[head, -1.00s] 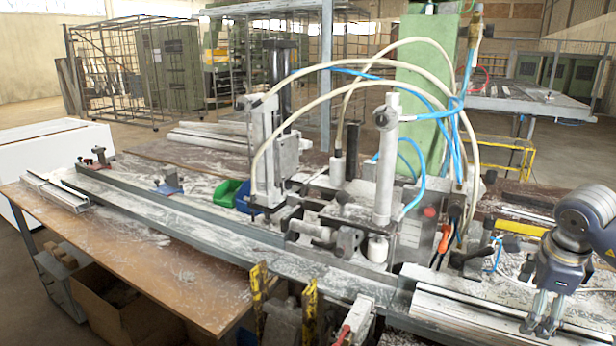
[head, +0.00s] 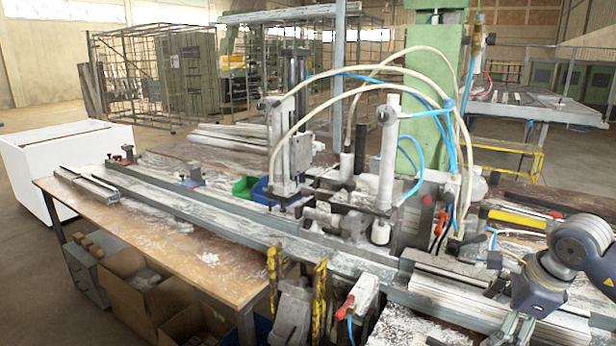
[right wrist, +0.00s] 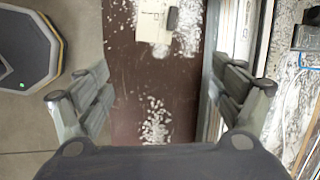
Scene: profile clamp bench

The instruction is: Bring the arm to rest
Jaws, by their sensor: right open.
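My right gripper (head: 512,332) is at the lower right of the head view, pointing down in front of the pale profiles (head: 455,292) at the bench's right end. In the right wrist view its two fingers (right wrist: 162,95) stand wide apart with nothing between them. Below them is a brown surface (right wrist: 135,90) strewn with white shavings. A pale piece with a dark block (right wrist: 172,19) lies farther up on that surface. My left gripper is in neither view.
The wooden bench (head: 160,225) carries a long grey rail (head: 210,215) and a clamp machine with hoses (head: 385,165). Yellow-and-black uprights (head: 320,290) stand at its front edge. Cardboard boxes (head: 140,305) are underneath. A white cabinet (head: 45,170) stands at left; open floor lies behind.

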